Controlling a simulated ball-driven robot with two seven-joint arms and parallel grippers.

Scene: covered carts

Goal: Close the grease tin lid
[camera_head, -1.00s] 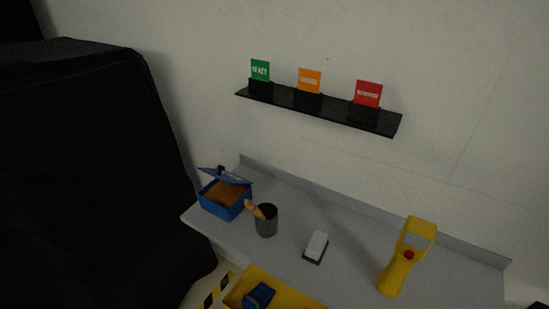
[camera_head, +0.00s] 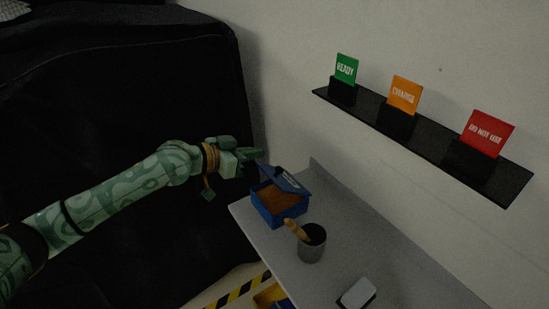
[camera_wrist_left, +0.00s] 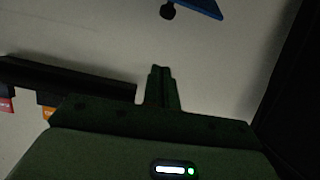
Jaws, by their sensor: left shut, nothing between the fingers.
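The grease tin (camera_head: 277,206) is a blue box with brown grease inside, on the far left end of the grey shelf top. Its blue lid (camera_head: 290,180) stands open, tilted up at the back. My left gripper (camera_head: 258,153) is shut and empty, just left of and above the lid; I cannot tell whether it touches. In the left wrist view, the shut fingers (camera_wrist_left: 161,72) point towards the wall, and a blue corner of the lid with a dark knob (camera_wrist_left: 195,7) shows at the top, apart from the fingertips. My right gripper is not in view.
A dark cup (camera_head: 312,246) with a wooden-handled brush stands close to the tin. A light block (camera_head: 358,293) lies nearer. A black wall ledge (camera_head: 430,143) holds green, orange and red cards. A black covered cart (camera_head: 120,110) fills the left.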

